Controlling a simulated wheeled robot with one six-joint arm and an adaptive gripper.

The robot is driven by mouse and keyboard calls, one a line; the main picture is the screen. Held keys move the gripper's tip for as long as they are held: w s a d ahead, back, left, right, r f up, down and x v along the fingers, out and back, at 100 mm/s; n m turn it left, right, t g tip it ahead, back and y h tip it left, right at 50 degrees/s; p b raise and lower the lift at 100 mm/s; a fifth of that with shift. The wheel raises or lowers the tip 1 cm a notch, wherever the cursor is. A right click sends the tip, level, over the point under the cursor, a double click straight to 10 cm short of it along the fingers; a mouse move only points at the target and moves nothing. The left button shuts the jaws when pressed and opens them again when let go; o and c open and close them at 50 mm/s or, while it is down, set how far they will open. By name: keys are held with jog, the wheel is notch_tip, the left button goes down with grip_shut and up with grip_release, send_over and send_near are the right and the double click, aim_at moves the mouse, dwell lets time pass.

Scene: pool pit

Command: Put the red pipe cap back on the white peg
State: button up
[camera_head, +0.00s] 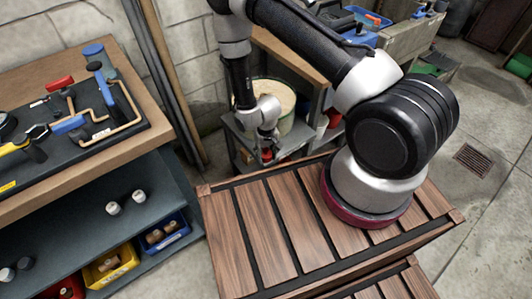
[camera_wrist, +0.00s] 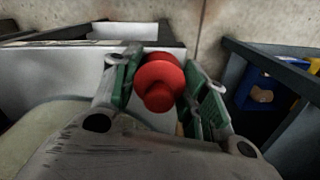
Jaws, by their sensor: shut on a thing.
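My gripper (camera_head: 267,148) hangs low beside the grey cart behind the slatted wooden platform. In the wrist view my gripper (camera_wrist: 163,92) has its green-padded fingers closed on the red pipe cap (camera_wrist: 160,80), which has a round disc and a raised knob. The cap is very small in the head view. I cannot identify the white peg for certain; small white cylinders (camera_head: 112,208) stand on the dark shelf at left, and another white cylinder (camera_head: 138,196) is next to them.
A round drum (camera_head: 272,100) stands on the grey cart. A workbench (camera_head: 50,185) with pipes and valves is at left, above yellow (camera_head: 108,265) and blue (camera_head: 165,235) bins. Open floor lies at right.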

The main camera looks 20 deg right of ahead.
aim_at(266, 150)
jog(key=o, duration=0.7)
jog(key=shift+o, duration=0.2)
jog(key=shift+r, duration=0.1)
jog(key=shift+r, duration=5.4)
jog(key=s+d+r+n+g+h, duration=0.1)
jog(key=s+d+r+g, duration=0.15)
jog(key=s, duration=0.45)
jog(key=s+d+r+t, duration=0.2)
jog(key=s+d+r, duration=0.2)
jog(key=r, duration=1.1)
jog(key=s+d+r+m+t, duration=0.1)
jog(key=s+d+r, duration=0.3)
jog(key=r, duration=1.1)
jog(key=s+d+r+t+y, duration=0.1)
jog(key=s+d+r+t, duration=0.3)
jog(key=r, duration=1.1)
jog(key=shift+d+r+m, duration=0.15)
jog(key=shift+r+m, duration=0.1)
jog(key=shift+m, duration=0.05)
